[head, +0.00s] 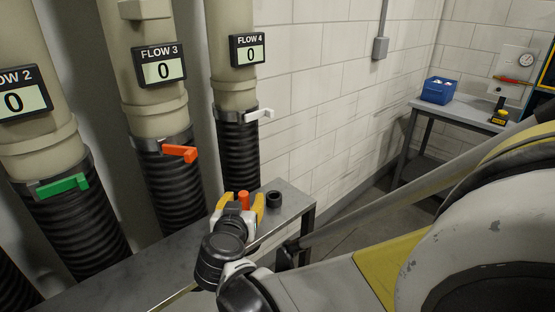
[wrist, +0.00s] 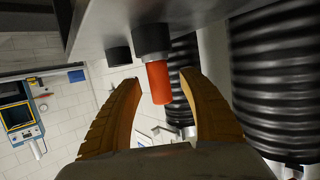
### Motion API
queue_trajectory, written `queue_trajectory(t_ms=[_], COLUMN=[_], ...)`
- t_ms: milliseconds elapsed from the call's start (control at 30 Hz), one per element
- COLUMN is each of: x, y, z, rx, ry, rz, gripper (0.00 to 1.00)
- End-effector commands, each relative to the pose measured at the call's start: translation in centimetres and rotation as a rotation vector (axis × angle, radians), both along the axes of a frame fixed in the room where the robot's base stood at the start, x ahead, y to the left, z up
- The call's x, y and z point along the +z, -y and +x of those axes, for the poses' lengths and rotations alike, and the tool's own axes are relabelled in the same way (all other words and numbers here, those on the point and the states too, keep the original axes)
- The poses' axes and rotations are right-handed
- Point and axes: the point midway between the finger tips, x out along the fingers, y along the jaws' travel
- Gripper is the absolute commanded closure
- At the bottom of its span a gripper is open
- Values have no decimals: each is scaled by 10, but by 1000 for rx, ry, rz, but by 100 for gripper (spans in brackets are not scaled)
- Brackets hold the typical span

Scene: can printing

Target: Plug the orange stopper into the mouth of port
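The orange stopper (head: 243,201) stands near the end of the grey metal bench, between my gripper's yellow fingers. In the wrist view, which looks upside down, the orange stopper (wrist: 158,84) sits with one end in a black collar (wrist: 152,39). My gripper (head: 238,203) is open around it; in the wrist view the fingertips (wrist: 159,76) show a gap on each side of it. An empty-looking black ring, perhaps the port (head: 273,199), stands just right of the stopper. It also shows in the wrist view (wrist: 118,56). Its inside is hard to see.
Ribbed black hoses under the FLOW 3 (head: 158,68) and FLOW 4 (head: 247,50) displays rise close behind the bench (head: 130,268). A side table with a blue box (head: 438,91) stands far right.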

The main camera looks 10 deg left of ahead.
Motion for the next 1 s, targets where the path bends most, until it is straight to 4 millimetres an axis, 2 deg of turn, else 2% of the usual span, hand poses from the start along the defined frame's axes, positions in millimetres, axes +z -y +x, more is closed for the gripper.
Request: queue_trajectory(t_ms=[33, 167, 200, 567, 733, 867, 1000], x=[0, 0, 0, 3, 21, 45, 63], y=[0, 0, 0, 0, 1, 1, 24], z=[0, 0, 0, 0, 0, 0, -20], rx=[0, 0, 0, 0, 0, 0, 0], ry=[0, 0, 0, 0, 0, 0, 0], rz=[0, 0, 0, 0, 0, 0, 0], gripper=[55, 95, 100, 100, 100, 100, 100])
